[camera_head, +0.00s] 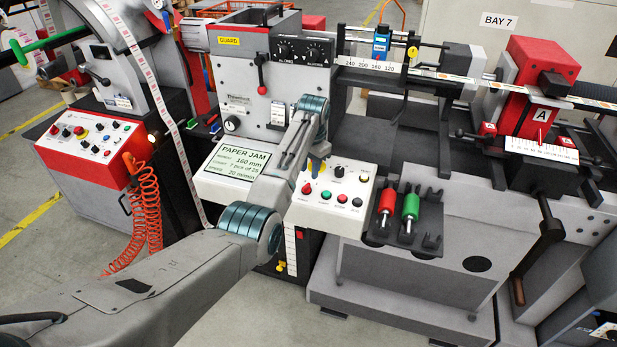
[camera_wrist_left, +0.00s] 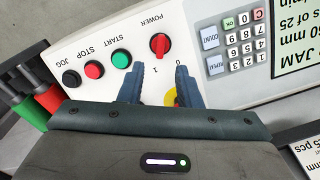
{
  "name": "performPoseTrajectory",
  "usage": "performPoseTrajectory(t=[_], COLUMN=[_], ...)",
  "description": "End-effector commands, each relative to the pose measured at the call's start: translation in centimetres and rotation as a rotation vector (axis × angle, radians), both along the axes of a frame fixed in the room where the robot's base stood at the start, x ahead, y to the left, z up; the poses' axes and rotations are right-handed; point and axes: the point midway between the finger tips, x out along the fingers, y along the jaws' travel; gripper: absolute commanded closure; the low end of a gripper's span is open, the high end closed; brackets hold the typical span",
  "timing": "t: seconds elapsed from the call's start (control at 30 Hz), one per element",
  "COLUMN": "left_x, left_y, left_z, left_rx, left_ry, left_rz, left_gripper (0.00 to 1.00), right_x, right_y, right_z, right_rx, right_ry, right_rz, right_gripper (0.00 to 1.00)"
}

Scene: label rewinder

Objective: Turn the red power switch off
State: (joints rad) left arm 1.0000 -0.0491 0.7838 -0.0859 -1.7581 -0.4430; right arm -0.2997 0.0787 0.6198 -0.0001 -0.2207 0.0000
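The red power switch (camera_wrist_left: 160,45) is a small rotary knob on the white control panel, labelled POWER, with 0 and 1 marks on the panel. In the head view the red switch (camera_head: 307,188) is at the panel's left end. My left gripper (camera_wrist_left: 160,82) is open and empty over the panel. Its two blue fingertips are spread, with the switch just beyond the gap between them in the wrist view; I cannot tell the height above it. In the head view the gripper (camera_head: 316,166) is small and partly hidden by its arm. My right gripper is not in view.
A green START button (camera_wrist_left: 122,58), a red STOP button (camera_wrist_left: 94,69) and a black JOG button (camera_wrist_left: 71,78) sit beside the switch. A keypad (camera_wrist_left: 233,42) and a PAPER JAM display (camera_head: 240,163) adjoin. A holder (camera_head: 405,225) with red and green tools stands right.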

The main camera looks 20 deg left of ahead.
Motion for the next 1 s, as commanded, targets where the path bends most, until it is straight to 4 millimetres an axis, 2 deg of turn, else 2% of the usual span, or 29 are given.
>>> performPoseTrajectory(t=[0.1, 0.3, 0.67, 0.7, 0.83, 0.87, 1.0], left_x=[0.0, 0.1, 0.1, 0.1, 0.1, 0.1, 0.1], left_y=[0.1, 0.3, 0.3, 0.3, 0.3, 0.3, 0.3], left_z=[-2.1, -4.6, -5.4, -5.4, -5.4, -5.4, -5.4], left_rx=[0.0, 0.0, 0.0, 0.0, 0.0, 0.0, 0.0], left_ry=[0.004, 0.001, -0.001, -0.001, -0.001, -0.001, -0.001], left_rz=[0.0, 0.001, 0.001, 0.001, 0.001, 0.001, 0.001], left_gripper=[0.69, 0.69, 0.69, 0.71, 0.97, 1.0, 1.0], right_x=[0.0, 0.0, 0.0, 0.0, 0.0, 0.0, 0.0], right_y=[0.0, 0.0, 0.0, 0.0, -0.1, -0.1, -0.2], right_z=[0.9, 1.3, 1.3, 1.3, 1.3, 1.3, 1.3], right_rx=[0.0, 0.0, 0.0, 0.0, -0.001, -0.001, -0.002], right_ry=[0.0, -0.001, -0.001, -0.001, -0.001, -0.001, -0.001], right_rz=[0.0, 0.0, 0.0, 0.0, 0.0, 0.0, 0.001], right_gripper=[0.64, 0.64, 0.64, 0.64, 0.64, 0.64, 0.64])
